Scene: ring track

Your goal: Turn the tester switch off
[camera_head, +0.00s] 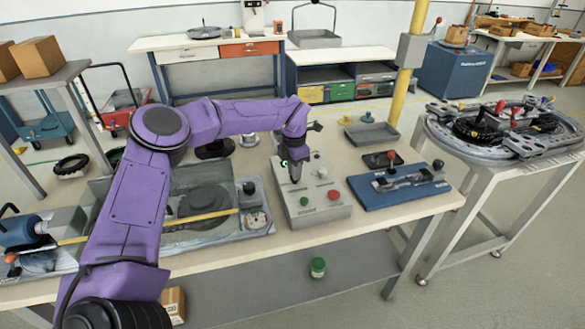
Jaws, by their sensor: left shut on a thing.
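The tester (318,213) is a light grey box on the bench, with a red button, a green button and pale round parts on its sloped top. My left gripper (295,175) comes down from above at the end of my purple arm and is at the tester's upper left part. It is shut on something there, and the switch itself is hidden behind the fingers. A small green glow (284,163) shows beside the gripper. My right gripper is not in view.
A grey bin (371,134) is behind. A round ring track (470,148) stands at the right. A green jar (318,267) sits on the lower shelf.

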